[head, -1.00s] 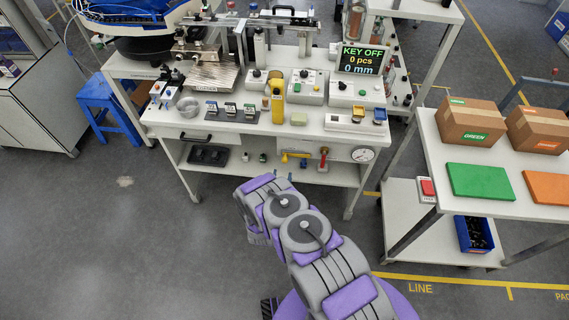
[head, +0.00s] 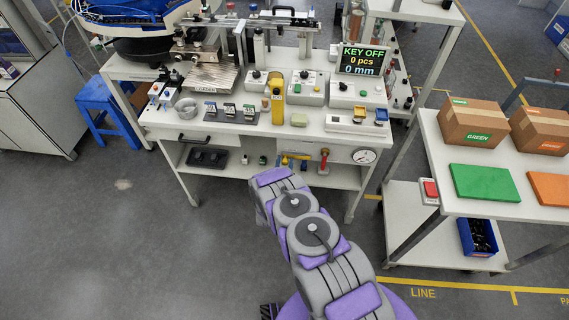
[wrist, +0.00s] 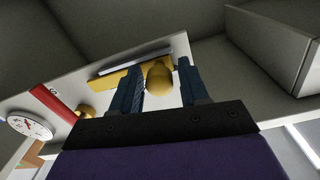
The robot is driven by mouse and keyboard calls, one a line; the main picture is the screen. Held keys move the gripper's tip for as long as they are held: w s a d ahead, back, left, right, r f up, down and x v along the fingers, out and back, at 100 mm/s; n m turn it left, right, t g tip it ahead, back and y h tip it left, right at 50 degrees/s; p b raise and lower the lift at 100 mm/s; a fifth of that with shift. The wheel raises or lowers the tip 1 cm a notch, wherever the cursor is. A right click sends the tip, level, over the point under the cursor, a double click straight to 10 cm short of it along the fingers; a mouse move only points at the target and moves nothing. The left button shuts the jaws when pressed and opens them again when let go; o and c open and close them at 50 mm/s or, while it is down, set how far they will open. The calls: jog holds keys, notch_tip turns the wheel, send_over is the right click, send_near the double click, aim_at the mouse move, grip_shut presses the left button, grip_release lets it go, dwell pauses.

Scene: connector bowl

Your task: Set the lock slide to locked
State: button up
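A yellow bar (wrist: 128,77) with a rounded yellow knob (wrist: 158,77) shows on the white panel in the wrist view; I take it for the lock slide. A pale metal strip (wrist: 148,57) runs along its top edge. My gripper (wrist: 160,85) is open, with one dark blue finger on each side of the knob. Gaps show between knob and fingers; I see no grip on it. In the head view, the yellow part (head: 294,156) is small, under the bench top; I cannot read its lock position. My arm hides most of the gripper there.
A red valve handle (head: 323,160) and a round gauge (head: 363,156) sit to the right on the bench front; the wrist view shows the gauge (wrist: 30,125) at left. A grey box-like body (wrist: 268,48) stands close at right. The bench top (head: 225,126) overhangs this area.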

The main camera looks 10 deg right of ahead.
aim_at(295, 158)
grip_shut()
dwell(0.3)
jog(key=d+p, duration=0.1)
jog(key=d, duration=0.1)
jog(key=s+d+p, duration=0.1)
jog(key=d, duration=0.1)
jog(key=shift+s, duration=0.15)
jog(key=shift+o, duration=1.3)
grip_release()
jog(key=shift+a, duration=0.1)
